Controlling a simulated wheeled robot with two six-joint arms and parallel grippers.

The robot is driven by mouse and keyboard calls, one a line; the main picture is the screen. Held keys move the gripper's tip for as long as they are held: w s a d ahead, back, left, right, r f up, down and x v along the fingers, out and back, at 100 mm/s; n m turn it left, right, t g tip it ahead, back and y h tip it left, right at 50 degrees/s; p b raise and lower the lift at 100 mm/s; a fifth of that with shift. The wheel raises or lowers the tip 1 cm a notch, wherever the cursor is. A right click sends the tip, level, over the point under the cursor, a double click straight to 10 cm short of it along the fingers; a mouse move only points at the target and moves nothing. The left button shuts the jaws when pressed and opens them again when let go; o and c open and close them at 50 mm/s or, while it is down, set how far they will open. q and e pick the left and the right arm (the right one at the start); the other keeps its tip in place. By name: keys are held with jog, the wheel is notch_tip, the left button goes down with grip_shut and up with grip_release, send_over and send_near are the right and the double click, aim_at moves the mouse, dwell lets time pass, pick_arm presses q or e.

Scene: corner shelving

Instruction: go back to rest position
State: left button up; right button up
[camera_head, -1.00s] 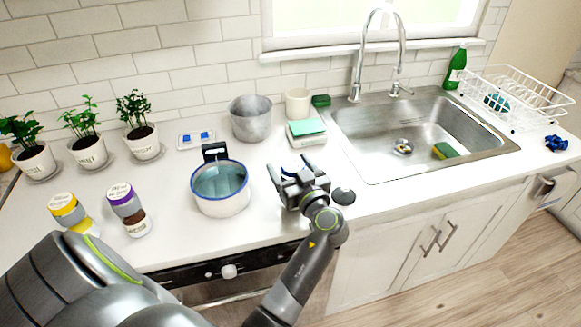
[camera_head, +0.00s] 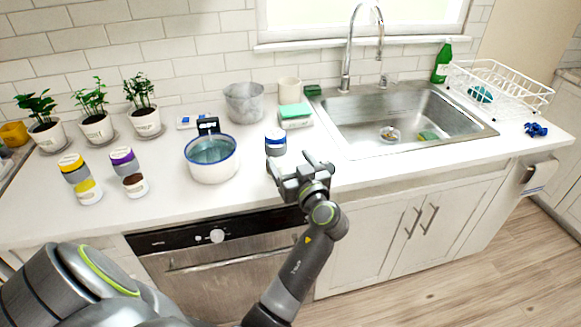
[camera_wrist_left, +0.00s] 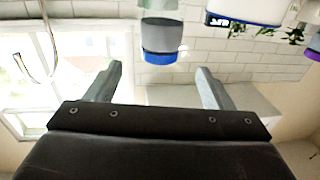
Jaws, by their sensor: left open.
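My left gripper (camera_head: 298,165) is open and empty, at the front edge of the white counter (camera_head: 250,185). A small jar with a blue band (camera_head: 276,141) stands upright on the counter just beyond the fingers, apart from them. In the left wrist view the two open fingers (camera_wrist_left: 158,82) show with nothing between them, and the blue-banded jar (camera_wrist_left: 162,40) appears beyond them, upside down. My right gripper is not in view.
A blue-rimmed pot (camera_head: 212,160) stands left of the jar. Two spice jars (camera_head: 128,172) and potted plants (camera_head: 93,115) are further left. The sink (camera_head: 400,125) and dish rack (camera_head: 500,85) are to the right. Open space lies before the cabinets.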

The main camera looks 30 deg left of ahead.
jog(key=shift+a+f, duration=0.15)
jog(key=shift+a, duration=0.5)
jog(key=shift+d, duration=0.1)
